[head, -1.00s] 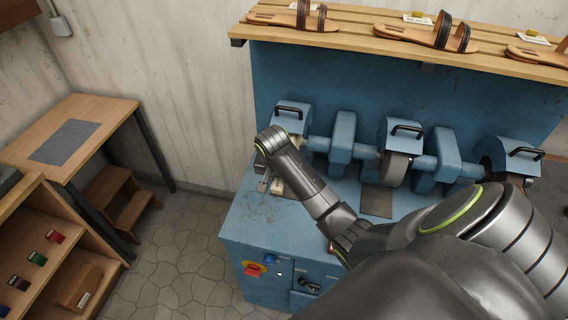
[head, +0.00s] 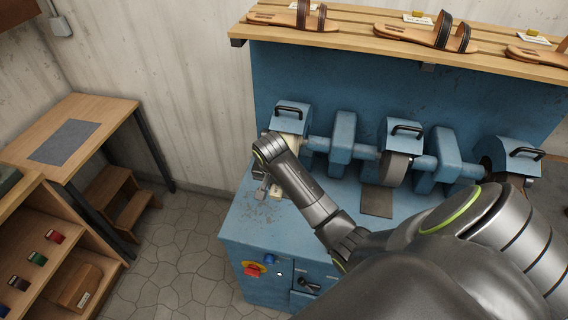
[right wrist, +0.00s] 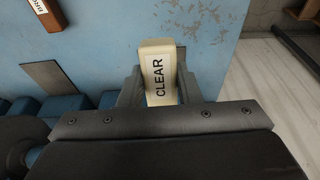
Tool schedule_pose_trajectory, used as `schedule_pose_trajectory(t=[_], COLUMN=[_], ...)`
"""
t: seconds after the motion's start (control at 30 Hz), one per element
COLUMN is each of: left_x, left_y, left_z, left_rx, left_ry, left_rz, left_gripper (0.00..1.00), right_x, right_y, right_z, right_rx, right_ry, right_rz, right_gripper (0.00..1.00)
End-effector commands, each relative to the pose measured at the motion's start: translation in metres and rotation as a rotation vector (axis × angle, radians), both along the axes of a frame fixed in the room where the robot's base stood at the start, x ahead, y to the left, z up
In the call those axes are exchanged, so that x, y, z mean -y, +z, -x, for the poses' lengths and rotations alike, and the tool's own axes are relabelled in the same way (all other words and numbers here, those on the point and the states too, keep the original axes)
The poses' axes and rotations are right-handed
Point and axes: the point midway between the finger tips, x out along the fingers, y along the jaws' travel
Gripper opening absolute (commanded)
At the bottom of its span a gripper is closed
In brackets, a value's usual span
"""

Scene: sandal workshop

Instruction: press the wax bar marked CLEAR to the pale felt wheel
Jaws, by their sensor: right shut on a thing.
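My right gripper (head: 262,188) is over the left end of the blue machine bench, below the leftmost wheel hood. In the right wrist view my right gripper (right wrist: 160,92) is shut on a cream wax bar (right wrist: 158,62) with a white label reading CLEAR. The bar stands out beyond the fingers. The pale felt wheel (head: 295,150) shows under the leftmost hood, partly hidden behind my right wrist. My left gripper is out of view.
A second, brown bar with a white label (right wrist: 45,12) lies on the blue bench top. A darker wheel (head: 394,168) sits under the middle hood. Sandals (head: 424,36) stand on the slatted shelf above. A red-and-yellow switch (head: 253,270) is on the bench front.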

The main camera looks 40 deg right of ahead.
Motion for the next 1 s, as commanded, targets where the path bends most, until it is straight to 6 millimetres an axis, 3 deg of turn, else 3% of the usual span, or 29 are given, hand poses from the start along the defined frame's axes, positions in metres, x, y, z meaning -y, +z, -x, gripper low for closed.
schedule_pose_trajectory(t=[0.53,1.0], left_x=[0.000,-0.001], left_y=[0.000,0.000], left_z=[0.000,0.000], left_rx=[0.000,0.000], left_ry=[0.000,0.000], left_rz=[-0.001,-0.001], left_gripper=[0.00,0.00], right_x=[-0.034,-0.039], right_y=[-0.011,-0.012], right_z=[0.028,0.033], right_rx=[0.000,-0.001], right_ry=[0.000,0.000], right_rz=[-0.004,-0.001], right_gripper=[0.08,0.08])
